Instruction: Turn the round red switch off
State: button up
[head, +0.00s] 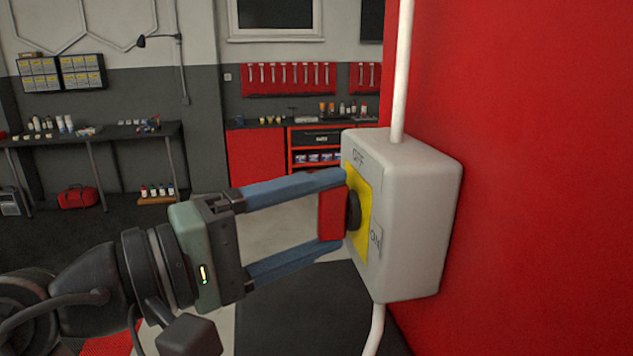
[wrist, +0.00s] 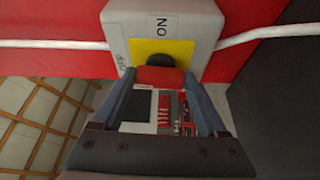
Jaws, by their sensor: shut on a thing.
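The round red switch (head: 330,214) sits on a black hub (head: 354,211) in front of a yellow plate (head: 364,190) on a pale grey box (head: 420,215). The box bears an OFF label near its top and an ON label lower down. My gripper (head: 336,212) is shut on the red switch, one blue finger above it and one below. In the wrist view the red switch (wrist: 160,76) lies between the two fingertips (wrist: 160,80). The ON label is at the top there and the OFF label at the left. The switch's exact turn angle is hard to tell.
The box is mounted on a red wall (head: 540,180), with a white conduit (head: 402,70) running above and below it. A workbench (head: 100,133) with bottles and a red tool cabinet (head: 256,160) stand far behind. The space left of the box is open.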

jog(key=shift+n+p, duration=0.45)
jog(key=shift+n, duration=0.05)
jog(key=o, duration=1.3)
jog(key=shift+a, duration=0.1)
jog(key=shift+s+a+b, duration=0.25)
jog(key=shift+a+b, duration=0.05)
jog(key=b+v, duration=0.4)
jog(key=v, duration=0.8)
jog(key=shift+r, duration=0.1)
